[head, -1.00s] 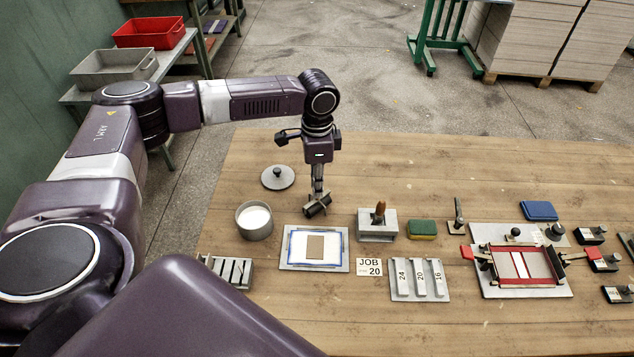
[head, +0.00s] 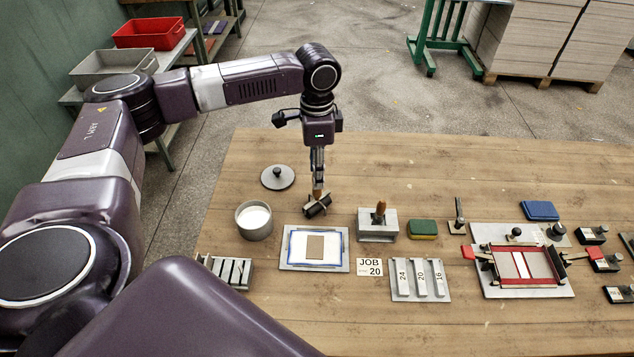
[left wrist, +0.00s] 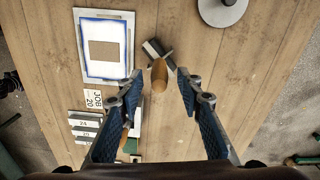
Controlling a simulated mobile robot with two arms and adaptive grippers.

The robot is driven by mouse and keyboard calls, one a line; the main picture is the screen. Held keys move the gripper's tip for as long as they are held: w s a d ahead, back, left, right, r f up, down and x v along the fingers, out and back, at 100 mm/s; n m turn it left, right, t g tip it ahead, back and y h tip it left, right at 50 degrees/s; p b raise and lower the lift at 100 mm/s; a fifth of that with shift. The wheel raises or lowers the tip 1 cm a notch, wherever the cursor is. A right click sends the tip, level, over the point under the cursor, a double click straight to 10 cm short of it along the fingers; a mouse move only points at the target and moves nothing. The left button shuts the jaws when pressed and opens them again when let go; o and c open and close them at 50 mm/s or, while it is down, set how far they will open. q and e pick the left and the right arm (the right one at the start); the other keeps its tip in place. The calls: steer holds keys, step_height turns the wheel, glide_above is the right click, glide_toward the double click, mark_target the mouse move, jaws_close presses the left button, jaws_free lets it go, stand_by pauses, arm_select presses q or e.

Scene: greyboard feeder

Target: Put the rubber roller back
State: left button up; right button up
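The rubber roller (head: 317,207), a dark cylinder with a wooden handle, is on the table behind the blue-edged plate, its handle pointing up. It also shows in the left wrist view, handle (left wrist: 159,75) towards the camera. My left gripper (head: 318,184) is directly above it, pointing down. In the left wrist view my left gripper (left wrist: 160,86) has its blue-padded fingers spread on both sides of the handle, with gaps on each side. I cannot tell what lies directly under the roller. My right gripper is out of view.
A plate with a blue-edged white sheet (head: 287,262) lies in front of the roller. A round tin (head: 254,222) and lid (head: 278,178) are left. A grey block with a wooden handle (head: 378,228) and a green sponge (head: 422,229) are right. The table behind is clear.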

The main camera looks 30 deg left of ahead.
arm_select(q)
step_height(320, 180, up, 7)
steer(key=shift+r+b, duration=0.2)
steer(key=shift+b, duration=0.15)
stand_by(0.4)
